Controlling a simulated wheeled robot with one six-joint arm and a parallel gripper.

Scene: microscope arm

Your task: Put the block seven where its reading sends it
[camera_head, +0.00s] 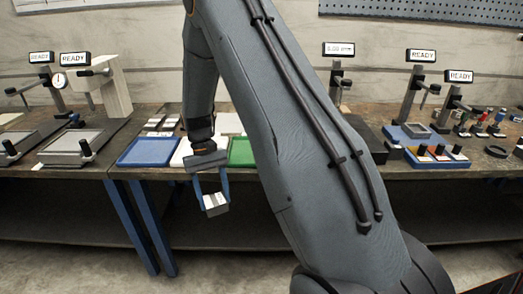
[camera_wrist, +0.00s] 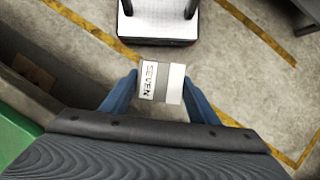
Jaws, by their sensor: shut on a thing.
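My gripper (camera_head: 211,193) is shut on a grey and white block, the block seven (camera_head: 215,204), in front of the bench's front edge. In the wrist view the block (camera_wrist: 161,83) shows the word SEVEN on its white face, between the blue fingers of my gripper (camera_wrist: 160,88). A blue tray (camera_head: 148,152) and a green tray (camera_head: 240,152) lie on the bench behind my gripper, with a white tray (camera_head: 184,154) between them, partly hidden by my arm. A small display (camera_head: 339,48) at the back reads what looks like 0.00; the digits are small.
Several stands carry READY displays (camera_head: 75,59) along the bench. Grey plates (camera_head: 72,148) lie at the left. An orange and blue fixture with black knobs (camera_head: 437,157) stands at the right. My arm hides the bench's middle. Open floor (camera_wrist: 235,75) shows below the block.

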